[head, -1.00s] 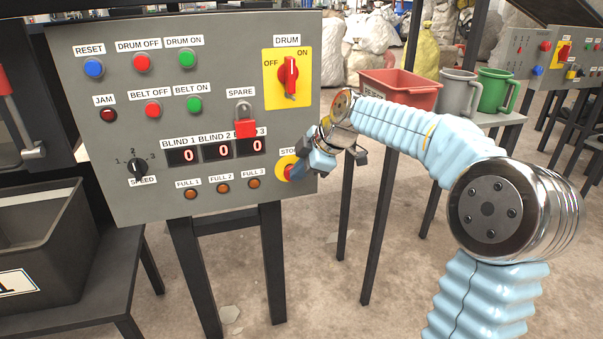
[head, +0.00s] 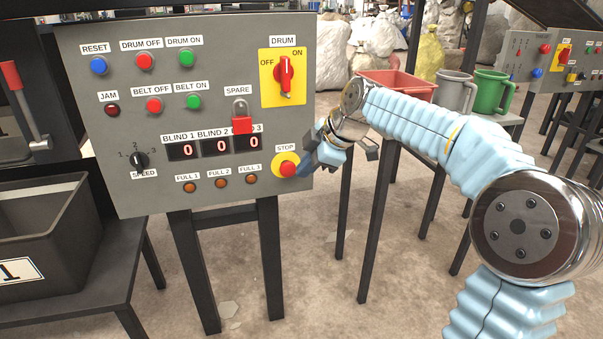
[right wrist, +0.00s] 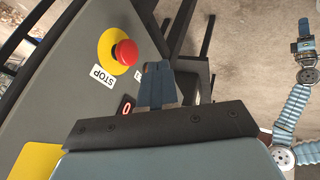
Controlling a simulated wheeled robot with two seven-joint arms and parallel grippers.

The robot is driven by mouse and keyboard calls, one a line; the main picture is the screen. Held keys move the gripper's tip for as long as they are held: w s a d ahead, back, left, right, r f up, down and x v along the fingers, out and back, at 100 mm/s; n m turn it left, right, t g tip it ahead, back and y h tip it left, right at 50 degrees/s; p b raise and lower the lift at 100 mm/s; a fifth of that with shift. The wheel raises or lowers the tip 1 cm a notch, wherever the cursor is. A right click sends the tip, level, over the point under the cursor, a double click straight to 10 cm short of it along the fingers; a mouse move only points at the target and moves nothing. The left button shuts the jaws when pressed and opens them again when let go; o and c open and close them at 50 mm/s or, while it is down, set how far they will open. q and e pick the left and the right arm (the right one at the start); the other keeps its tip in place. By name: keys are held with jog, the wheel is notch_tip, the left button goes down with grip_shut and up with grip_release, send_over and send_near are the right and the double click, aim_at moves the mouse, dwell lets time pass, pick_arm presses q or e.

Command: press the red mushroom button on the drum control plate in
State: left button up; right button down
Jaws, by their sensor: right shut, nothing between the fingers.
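The red mushroom button (head: 288,169) sits on a round yellow plate under the STOP label, at the lower right corner of the grey drum control plate (head: 130,205). In the right wrist view the button (right wrist: 126,52) stands proud of its yellow plate, and its whole red cap shows. My right gripper (head: 308,158) is shut and empty, just right of the button in the head view. In the right wrist view its closed fingertips (right wrist: 157,69) are beside the button, apart from it. A blue arm, apparently my left, ends in a small dark gripper (right wrist: 305,28); its jaws are unclear.
A red rotary DRUM switch (head: 285,75) and a red padlock (head: 242,124) are above the button. Other lamps and buttons fill the plate. A red bin (head: 395,84) and grey and green jugs (head: 492,92) stand behind my right arm. A dark crate (head: 45,235) is at left.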

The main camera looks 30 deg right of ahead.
jog(key=v, duration=0.6)
jog(key=shift+s, duration=0.3)
jog(key=w+a+f+m+g, duration=0.1)
jog(key=a+f+m, duration=0.25)
jog(key=f, duration=0.75)
jog(key=w+a+f+m+g, duration=0.15)
jog(key=a+f, duration=0.25)
jog(key=f, duration=0.8)
jog(key=w+a+f+m, duration=0.1)
jog(key=a+f+m, duration=0.25)
jog(key=f, duration=0.75)
jog(key=s+a+f+m+g, duration=0.1)
jog(key=s+a+f+m, duration=0.1)
jog(key=s+f, duration=0.4)
jog(key=s+a+f+m+g, duration=0.1)
jog(key=s+a+f+m, duration=0.2)
jog(key=s+a+f, duration=0.2)
jog(key=s+a+f+m+g+y+p, duration=0.1)
jog(key=s+a+f, duration=0.3)
jog(key=s+f, duration=0.5)
jog(key=shift+s+a+f+m, duration=0.25)
jog(key=shift+s+m, duration=0.5)
jog(key=shift+s, duration=0.15)
